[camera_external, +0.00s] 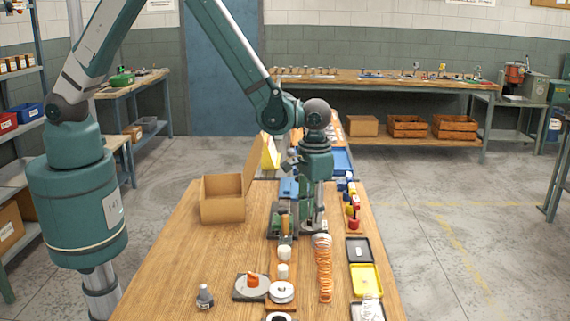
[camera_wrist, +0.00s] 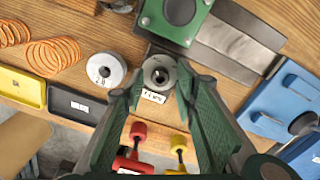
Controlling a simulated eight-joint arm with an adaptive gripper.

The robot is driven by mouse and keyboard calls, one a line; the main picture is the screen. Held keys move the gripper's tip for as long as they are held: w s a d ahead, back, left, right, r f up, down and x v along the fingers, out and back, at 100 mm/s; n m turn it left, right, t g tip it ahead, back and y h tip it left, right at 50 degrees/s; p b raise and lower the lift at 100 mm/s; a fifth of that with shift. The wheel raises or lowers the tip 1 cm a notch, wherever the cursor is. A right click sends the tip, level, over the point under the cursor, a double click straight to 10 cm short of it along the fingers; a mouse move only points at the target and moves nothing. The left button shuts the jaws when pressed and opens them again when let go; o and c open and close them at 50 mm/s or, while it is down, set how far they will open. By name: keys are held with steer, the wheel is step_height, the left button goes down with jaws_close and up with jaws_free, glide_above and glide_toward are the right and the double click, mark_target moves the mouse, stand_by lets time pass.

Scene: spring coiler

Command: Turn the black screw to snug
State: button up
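My gripper (camera_wrist: 160,88) is open in the wrist view, its two green fingers spread either side of a grey round metal collar (camera_wrist: 158,75) with a dark centre and a small label below it. I see nothing held between the fingers, and contact cannot be told. I cannot tell for sure which part is the black screw. A black round part (camera_wrist: 180,10) sits on a green block (camera_wrist: 205,20) at the top, and a dark knob (camera_wrist: 303,123) is by a blue fixture (camera_wrist: 275,103). In the external view my gripper (camera_external: 312,222) points down over the bench beside a green device (camera_external: 281,222).
A labelled grey ring (camera_wrist: 107,68) lies left of the collar. Copper coils (camera_external: 323,268), a black tray (camera_external: 358,250) and a yellow tray (camera_external: 366,280) line the right side. Red- and yellow-handled tools (camera_external: 353,210) stand close by. An open cardboard box (camera_external: 222,207) is on the left.

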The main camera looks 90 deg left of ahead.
steer(key=shift+c, duration=0.2)
steer(key=c, duration=0.9)
steer(key=shift+o, duration=0.2)
